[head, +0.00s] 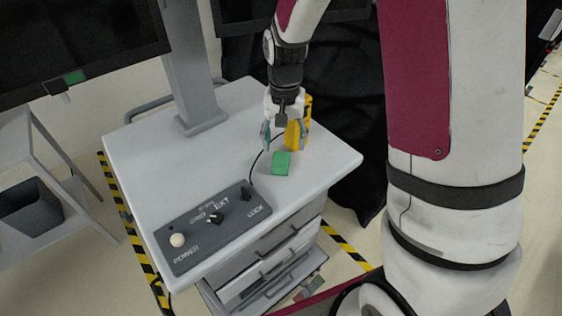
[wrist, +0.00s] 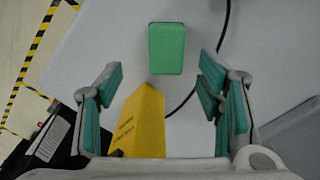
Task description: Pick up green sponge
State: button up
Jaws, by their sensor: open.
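The green sponge (head: 281,163) is a small block lying on the white cart top (head: 140,150), just below my gripper (head: 284,138) in the head view. In the wrist view the sponge (wrist: 167,48) is at upper centre, just beyond the fingertips of my gripper (wrist: 160,74). The gripper is open, with its teal-padded fingers spread, and it does not hold the sponge. A yellow block-like object (wrist: 140,125) shows between the fingers, nearer the left one.
A grey control box (head: 212,228) with knobs and labels sits at the front of the cart top. A black cable (head: 254,170) runs from it past the sponge. A grey monitor post (head: 190,70) rises at the back. The cart top's left side is clear.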

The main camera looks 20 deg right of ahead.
aim_at(281, 159)
jog(key=shift+w+a+f+p, duration=0.1)
jog(key=shift+f+p, duration=0.1)
jog(key=shift+f, duration=0.95)
jog(key=shift+a+f+p, duration=0.15)
jog(key=shift+f, duration=1.05)
jog(key=shift+w+a+f+p, duration=0.1)
jog(key=shift+f+p, duration=0.1)
jog(key=shift+f, duration=0.95)
jog(key=c, duration=1)
jog(key=shift+r, duration=0.1)
jog(key=shift+r, duration=0.55)
jog(key=shift+s+d+r+b, duration=0.1)
jog(key=shift+s+r+b, duration=0.15)
jog(key=shift+r, duration=0.35)
jog(key=shift+s+d+r+b, duration=0.15)
jog(key=shift+s+r, duration=0.1)
jog(key=shift+r, duration=0.35)
jog(key=s+d, duration=0.2)
jog(key=s, duration=0.5)
jog(key=s+d+r, duration=0.1)
jog(key=s+d, duration=0.1)
jog(key=s, duration=0.5)
jog(key=shift+s+d+r+b, duration=0.15)
jog(key=shift+d+r+b, duration=0.05)
jog(key=shift+d+b, duration=0.1)
